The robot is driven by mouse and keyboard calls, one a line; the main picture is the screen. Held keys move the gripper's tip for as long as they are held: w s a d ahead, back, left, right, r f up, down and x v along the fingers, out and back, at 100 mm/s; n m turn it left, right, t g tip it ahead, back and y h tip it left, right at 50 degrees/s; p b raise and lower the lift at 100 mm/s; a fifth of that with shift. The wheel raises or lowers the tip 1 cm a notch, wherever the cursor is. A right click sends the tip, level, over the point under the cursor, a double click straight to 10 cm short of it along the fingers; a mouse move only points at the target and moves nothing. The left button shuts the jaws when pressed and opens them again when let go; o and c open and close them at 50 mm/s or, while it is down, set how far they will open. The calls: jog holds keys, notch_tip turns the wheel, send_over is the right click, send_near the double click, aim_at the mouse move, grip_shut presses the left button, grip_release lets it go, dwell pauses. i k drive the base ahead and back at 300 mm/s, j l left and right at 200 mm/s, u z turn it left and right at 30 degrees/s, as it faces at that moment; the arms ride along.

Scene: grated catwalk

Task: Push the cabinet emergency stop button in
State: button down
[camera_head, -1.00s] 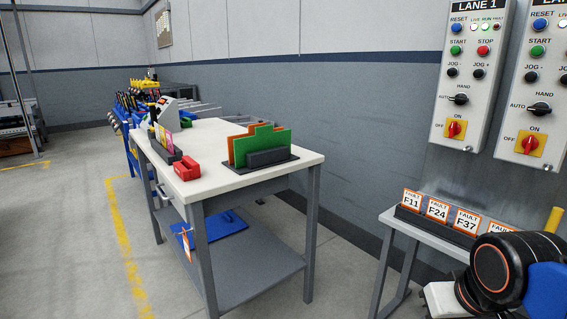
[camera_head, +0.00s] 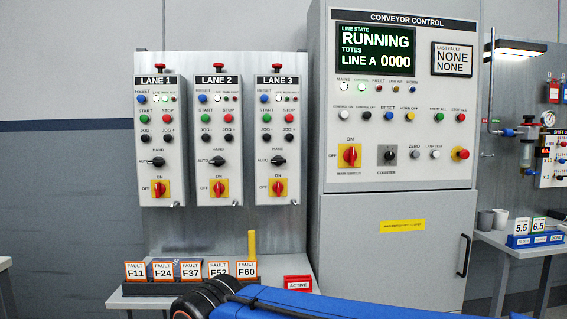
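The conveyor control cabinet (camera_head: 335,120) stands right of centre in the head view, grey and tall, with its panel facing me. Its emergency stop button (camera_head: 460,153) is a red mushroom head on a yellow base at the panel's lower right. I cannot tell from here whether it is in or out. The cabinet's screen (camera_head: 375,48) reads RUNNING, LINE A 0000. My gripper is out of view; only a black joint and blue link of my arm show at the bottom edge.
Three lane boxes (camera_head: 218,130) hang left of the cabinet. Below them, a narrow table (camera_head: 150,302) holds fault cards (camera_head: 190,271) and a red ACTIVE block (camera_head: 298,282). A bench (camera_head: 510,242) with cups and bins stands at the right.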

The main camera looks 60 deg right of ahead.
aim_at(463, 154)
jog(key=z, duration=2.4)
